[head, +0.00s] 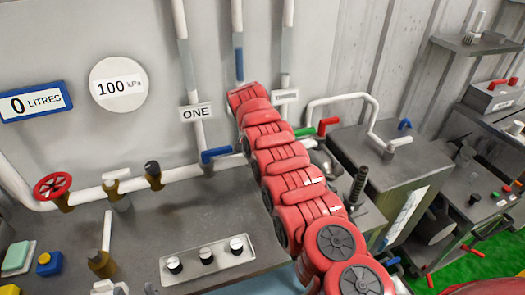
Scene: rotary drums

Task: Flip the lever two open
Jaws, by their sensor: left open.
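My red left arm reaches up the middle of the head view. Its far end, with the left gripper (243,93), is in front of the wall pipes. The fingers are hard to make out, and I see nothing held. A green lever (305,131) and a red lever (328,125) are just right of the arm. A second sign (286,97) is partly covered and unreadable. The arm hides the pipework between, so I cannot tell which lever is two. My right gripper is out of view.
A grey bench (180,225) carries a panel with several knobs (207,256). A red valve wheel (52,186) is at left. Gauges read 0 LITRES (33,102) and 100 kPa (118,86). A grey tank (385,160) and shelves (478,45) stand at right.

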